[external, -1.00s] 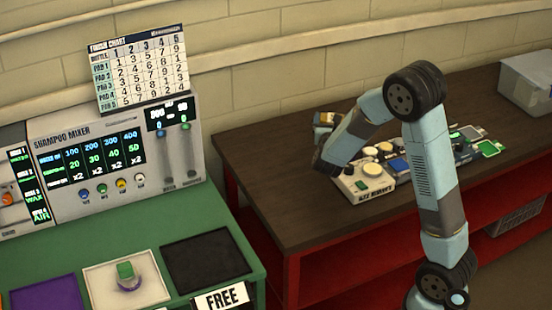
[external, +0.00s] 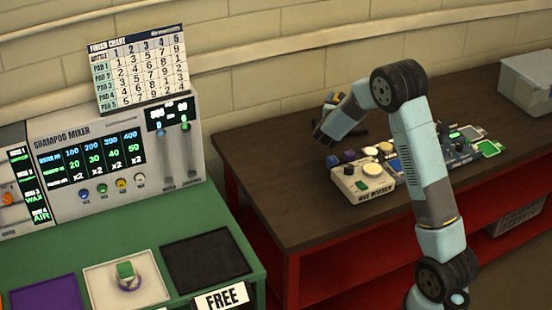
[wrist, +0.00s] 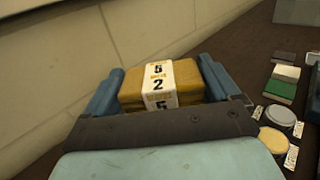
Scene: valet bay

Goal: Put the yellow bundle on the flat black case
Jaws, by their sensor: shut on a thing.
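The yellow bundle (wrist: 130,88) has a white paper band printed with numbers. In the wrist view it sits between the blue fingers of my gripper (wrist: 160,85), which is shut on it. A flat black square (external: 205,261) lies on the green bench, well to the left of my gripper. I cannot tell whether it is the case. A dark patch beside my wrist is too unclear to name.
A white button box (external: 362,183), small purple and dark blocks and several coloured items stand on the brown table (external: 275,165). A grey bin (external: 527,82) is at the far right. The table's left part is clear. A gap separates it from the green bench (external: 245,245).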

